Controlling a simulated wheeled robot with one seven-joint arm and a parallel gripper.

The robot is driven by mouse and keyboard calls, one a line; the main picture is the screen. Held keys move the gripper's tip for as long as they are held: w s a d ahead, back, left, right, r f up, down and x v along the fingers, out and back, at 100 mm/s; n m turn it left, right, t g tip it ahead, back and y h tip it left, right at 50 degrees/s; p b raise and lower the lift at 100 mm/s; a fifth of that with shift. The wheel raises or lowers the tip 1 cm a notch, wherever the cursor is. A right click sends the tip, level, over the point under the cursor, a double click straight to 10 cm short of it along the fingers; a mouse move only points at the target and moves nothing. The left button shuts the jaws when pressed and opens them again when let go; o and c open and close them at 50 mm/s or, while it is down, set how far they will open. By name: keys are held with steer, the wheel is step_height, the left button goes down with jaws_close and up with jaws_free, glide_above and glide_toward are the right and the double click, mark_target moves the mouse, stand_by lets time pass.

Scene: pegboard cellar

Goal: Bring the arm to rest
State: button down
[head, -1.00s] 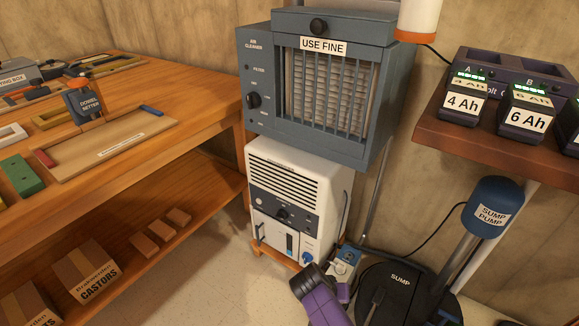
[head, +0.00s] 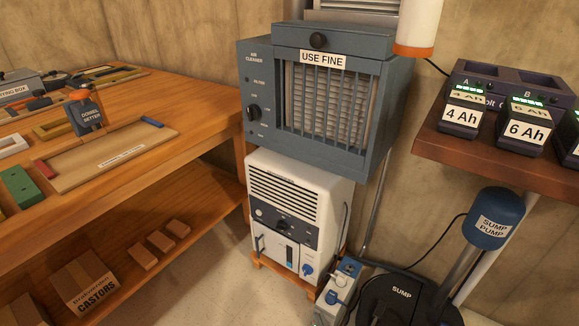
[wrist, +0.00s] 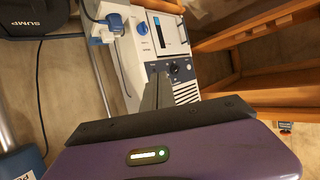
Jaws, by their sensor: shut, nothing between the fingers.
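My gripper (wrist: 160,78) shows in the wrist view, its dark fingers together and empty in front of its purple body. Behind it is the white dehumidifier-like unit (wrist: 187,88) with a dark knob panel; how far off it is I cannot tell. My arm and gripper do not show in the head view now.
In the head view a blue-grey air cleaner (head: 262,75) sits above the white unit (head: 290,190). A wooden bench (head: 205,110) stands left, a battery shelf (head: 440,148) right. The sump pump (head: 492,220) and a grey-blue socket box (head: 335,300) are low down. Some floor (head: 200,285) is clear.

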steer(key=s+d+r+t+h, duration=0.1)
steer(key=s+d+r, duration=0.4)
steer(key=s, duration=0.4)
steer(key=s+d+r+m+t, duration=0.1)
steer(key=s+d+r, duration=0.1)
steer(key=s+r, duration=0.65)
steer(key=s+d+r+t+h, duration=0.1)
steer(key=s+d+r+t, duration=0.1)
steer(key=s+d+r, duration=0.5)
steer(key=s+a+f+g, duration=0.2)
steer(key=s, duration=0.7)
step_height(320, 180, up, 30)
steer(key=p, duration=3)
steer(key=shift+d+r+m+h, duration=0.15)
steer(key=shift+r+m+h, duration=0.15)
steer(key=shift+m, duration=0.1)
steer(key=shift+w, duration=0.1)
